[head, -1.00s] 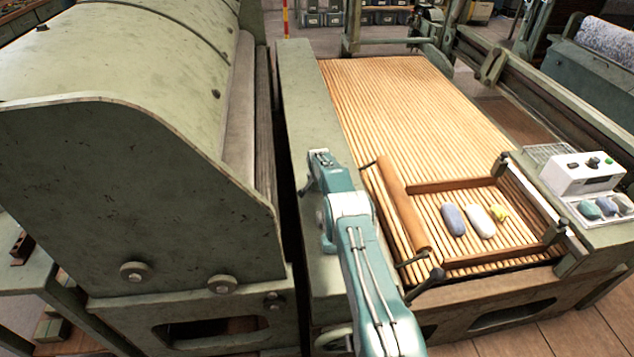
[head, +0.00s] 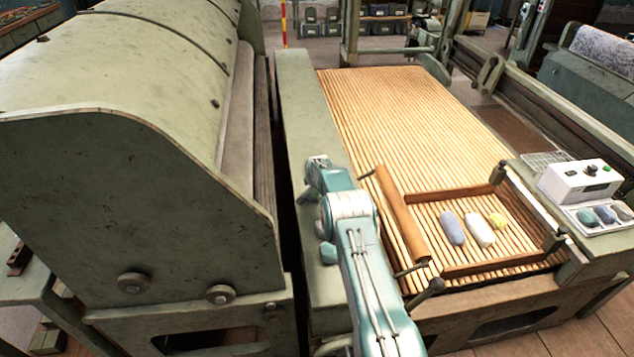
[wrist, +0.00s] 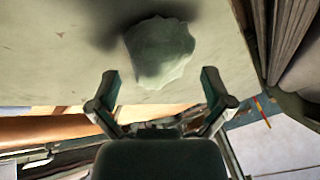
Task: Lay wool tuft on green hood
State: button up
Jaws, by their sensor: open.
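A grey-green wool tuft (wrist: 160,52) shows in the wrist view over a pale green surface (wrist: 70,50), just past my fingertips, with a dark shadow beside it. I cannot tell whether it rests fully on that surface. My gripper (wrist: 158,78) is open, its two fingers apart and empty. In the head view a small teal lump (head: 328,253) beside my arm looks like the same tuft, above the flat green side frame (head: 296,90). The large rounded green hood (head: 120,140) stands to the left. My fingers are mostly hidden in the head view.
The slatted lattice (head: 400,110) lies right of the frame, with a brown roller (head: 402,215) across it. Blue, white and yellow tufts (head: 480,231) lie between wooden rails. A tray (head: 580,228) with more tufts and a white control box (head: 580,180) stand at right.

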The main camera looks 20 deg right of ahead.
jog(key=s+a+r+n, duration=0.1)
jog(key=s+a+r, duration=0.15)
jog(key=r, duration=0.55)
jog(key=s+a+r, duration=0.1)
jog(key=s+r, duration=0.3)
jog(key=r, duration=0.3)
jog(key=s+a+r+n, duration=0.15)
jog(key=s+r, duration=0.25)
jog(key=r, duration=0.4)
jog(key=s+a+r+n, duration=0.2)
jog(key=s+a+r, duration=0.3)
jog(key=s+r, duration=0.8)
jog(key=s+a+n, duration=0.3)
jog(key=s, duration=1.2)
jog(key=s+a+r+n+y, duration=0.1)
jog(key=s+a+n, duration=0.1)
jog(key=s, duration=1.3)
jog(key=shift+s+a+r+n, duration=0.15)
jog(key=shift+a+r+n, duration=0.1)
jog(key=shift+a+n, duration=0.25)
jog(key=shift+d, duration=0.15)
